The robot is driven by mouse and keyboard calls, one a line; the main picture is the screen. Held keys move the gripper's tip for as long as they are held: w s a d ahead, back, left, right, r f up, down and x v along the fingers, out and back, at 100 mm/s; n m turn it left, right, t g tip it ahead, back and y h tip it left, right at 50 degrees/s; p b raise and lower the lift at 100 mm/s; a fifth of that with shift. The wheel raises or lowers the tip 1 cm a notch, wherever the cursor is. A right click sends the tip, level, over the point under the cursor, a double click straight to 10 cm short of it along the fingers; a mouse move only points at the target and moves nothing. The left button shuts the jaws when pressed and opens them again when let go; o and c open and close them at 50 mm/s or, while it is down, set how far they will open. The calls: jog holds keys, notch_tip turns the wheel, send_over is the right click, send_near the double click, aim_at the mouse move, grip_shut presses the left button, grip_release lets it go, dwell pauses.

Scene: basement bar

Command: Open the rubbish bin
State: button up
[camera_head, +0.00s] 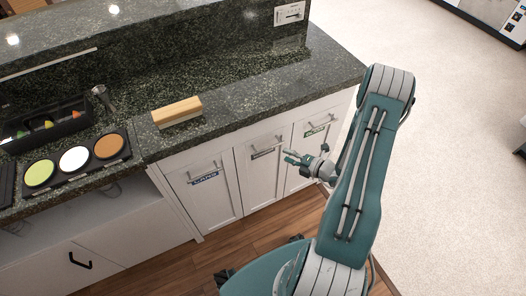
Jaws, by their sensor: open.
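Three white cabinet fronts with bar handles and labels stand side by side under the dark counter, all shut. The left front (212,205) has a blue label that seems to read "CANS". The middle front (262,180) has a dark label too small to read. The right front (303,172) has a green label, also unreadable. I cannot tell which one is the rubbish bin. My gripper (288,157) is open and empty. In the picture it lies over the middle and right fronts, below their handles; its gap to them is unclear.
The dark granite counter (235,92) overhangs the fronts. On it are a wood-backed brush or block (177,111), a tray of coloured discs (74,158) and a black caddy (45,127). Wooden floor (250,236) lies before the cabinet; pale floor (440,150) is open at right.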

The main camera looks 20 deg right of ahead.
aim_at(268, 148)
jog(key=w+a+f, duration=0.1)
jog(key=w, duration=0.2)
jog(key=w+a+f+m+h, duration=0.1)
jog(key=w+f, duration=0.1)
jog(key=w+a+f+m, duration=0.1)
jog(key=w+a, duration=0.1)
jog(key=w, duration=0.1)
jog(key=shift+w+f+t, duration=0.2)
jog(key=shift+w+t, duration=0.1)
jog(key=shift+w, duration=0.05)
jog(key=shift+d, duration=0.35)
jog(key=shift+c, duration=0.3)
jog(key=c, duration=0.5)
jog(key=shift+a, duration=0.15)
grip_shut()
